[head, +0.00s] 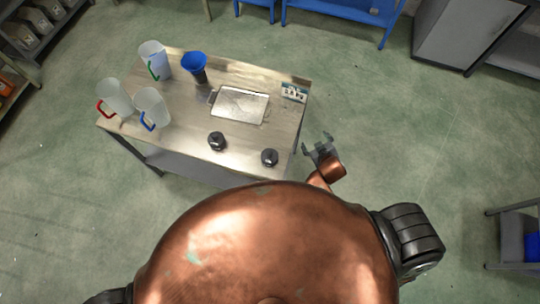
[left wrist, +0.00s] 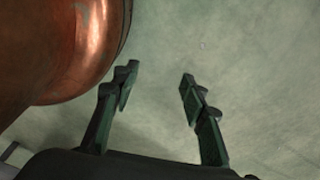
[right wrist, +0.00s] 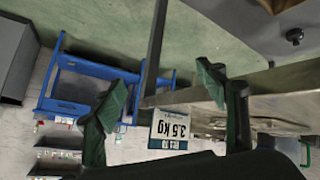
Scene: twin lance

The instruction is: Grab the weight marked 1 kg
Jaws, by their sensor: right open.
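Two small dark weights stand on the steel table (head: 180,133) in the head view. One weight (head: 217,141) is near the middle of the front edge, the other (head: 269,157) near the front right corner. Their markings are too small to read. My right gripper (head: 322,148) is open and empty, just right of the table and apart from the nearer weight. In the right wrist view its fingers (right wrist: 163,83) are spread. A dark knobbed object (right wrist: 294,36) shows there at upper right; I cannot tell which weight it is. My left gripper (left wrist: 158,80) is open and empty above the floor.
A flat metal plate (head: 240,105) lies on the table. A sign (right wrist: 170,130) reading 3.5 kg upside down stands by the far right corner.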

